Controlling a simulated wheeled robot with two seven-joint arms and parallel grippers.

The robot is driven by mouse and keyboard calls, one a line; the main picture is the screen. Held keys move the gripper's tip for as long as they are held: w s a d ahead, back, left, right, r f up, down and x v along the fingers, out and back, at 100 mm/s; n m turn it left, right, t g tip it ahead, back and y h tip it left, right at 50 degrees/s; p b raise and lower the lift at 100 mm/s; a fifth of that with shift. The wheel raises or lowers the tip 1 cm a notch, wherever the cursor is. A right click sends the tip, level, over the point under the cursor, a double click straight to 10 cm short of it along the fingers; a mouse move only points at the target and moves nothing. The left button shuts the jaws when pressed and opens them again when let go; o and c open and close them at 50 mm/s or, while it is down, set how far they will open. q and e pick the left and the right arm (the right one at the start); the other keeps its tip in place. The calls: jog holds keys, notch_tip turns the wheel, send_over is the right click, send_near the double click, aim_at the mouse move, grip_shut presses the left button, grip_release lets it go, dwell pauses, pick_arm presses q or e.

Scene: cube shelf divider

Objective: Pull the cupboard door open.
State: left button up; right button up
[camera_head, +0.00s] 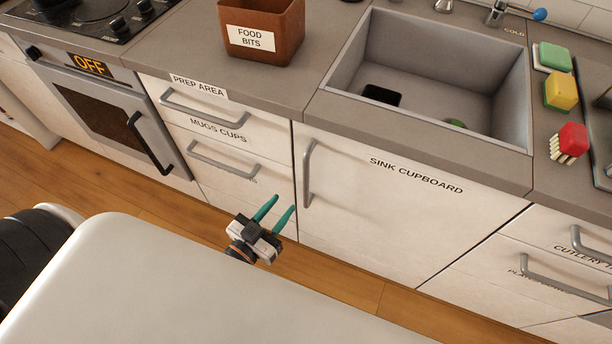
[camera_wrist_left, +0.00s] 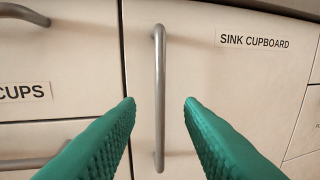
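The sink cupboard door (camera_head: 400,210) is a white panel labelled "SINK CUPBOARD", flush with the fronts beside it, so it looks closed. Its grey vertical bar handle (camera_head: 309,174) is near the door's left edge. My left gripper (camera_head: 279,212) has teal fingers and is open and empty, in front of the cabinets, below and left of the handle in the head view. In the left wrist view the handle (camera_wrist_left: 159,98) stands between the two open fingers (camera_wrist_left: 158,103), beyond their tips, with no contact visible. My right gripper is not in view.
Drawers with bar handles (camera_head: 223,160) lie left of the door, and cutlery drawers (camera_head: 560,262) lie right. An oven (camera_head: 115,115) is further left. Above are the sink (camera_head: 440,80) and a brown food bits bin (camera_head: 262,28). Wooden floor (camera_head: 335,275) shows below.

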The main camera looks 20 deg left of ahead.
aim_at(304, 179)
pick_arm(q)
jog(key=w, duration=0.3)
jog(key=w+d, duration=0.1)
jog(key=w, duration=0.3)
jog(key=w+d, duration=0.1)
jog(key=w, duration=0.2)
jog(key=shift+w, duration=0.3)
jog(key=shift+c, duration=0.5)
grip_shut()
